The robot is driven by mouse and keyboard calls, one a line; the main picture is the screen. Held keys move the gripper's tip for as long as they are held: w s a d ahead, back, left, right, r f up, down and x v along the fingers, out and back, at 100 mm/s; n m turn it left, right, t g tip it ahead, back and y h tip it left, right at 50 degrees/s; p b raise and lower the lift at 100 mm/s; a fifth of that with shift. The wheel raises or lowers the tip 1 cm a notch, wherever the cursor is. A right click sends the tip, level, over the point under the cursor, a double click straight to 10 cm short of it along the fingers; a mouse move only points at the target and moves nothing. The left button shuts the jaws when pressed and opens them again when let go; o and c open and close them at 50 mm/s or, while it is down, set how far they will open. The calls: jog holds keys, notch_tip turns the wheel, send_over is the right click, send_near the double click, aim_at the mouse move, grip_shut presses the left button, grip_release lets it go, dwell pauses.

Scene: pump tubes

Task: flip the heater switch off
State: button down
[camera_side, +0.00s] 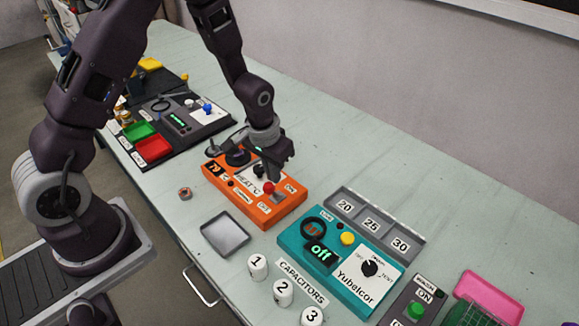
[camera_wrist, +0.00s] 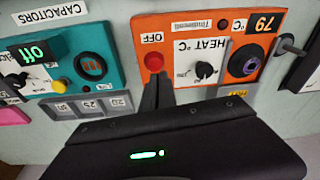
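The orange heater box (camera_side: 236,200) sits on the bench under my gripper, with labels HEAT °C, OFF and ON. It also shows in the wrist view (camera_wrist: 180,28), with a 79 display (camera_wrist: 262,24). A red round part (camera_side: 268,187) stands on its top face; it is just beyond my fingers in the wrist view (camera_wrist: 154,62), near the OFF label (camera_wrist: 152,38). My gripper (camera_side: 281,181) is low over the ON/OFF end of the box. In the wrist view its dark fingers (camera_wrist: 158,80) look closed together with nothing visible between them. Whether they touch the switch is hidden.
A teal Yubelcor box (camera_side: 340,260) reading off stands right of the heater. A grey tray (camera_side: 225,249) and numbered white capacitors (camera_side: 282,292) lie in front. A dark panel with red and green bins (camera_side: 153,149) is behind left. Bench is clear toward the wall.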

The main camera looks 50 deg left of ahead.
jog(key=s+r, duration=0.3)
jog(key=r, duration=0.6)
jog(key=shift+s, duration=0.15)
jog(key=s+d+r+t, duration=0.1)
jog(key=s+r, duration=0.3)
jog(key=r, duration=0.2)
jog(key=s+r+t, duration=0.1)
jog(key=s+r, duration=0.2)
jog(key=r, duration=0.3)
jog(key=s+d+r+m+t, duration=0.1)
jog(key=s+r, duration=0.4)
jog(key=s, duration=0.8)
jog(key=shift+d+r+m+t+h, duration=0.15)
jog(key=shift+d+m+t+h, duration=0.15)
jog(key=shift+d, duration=0.25)
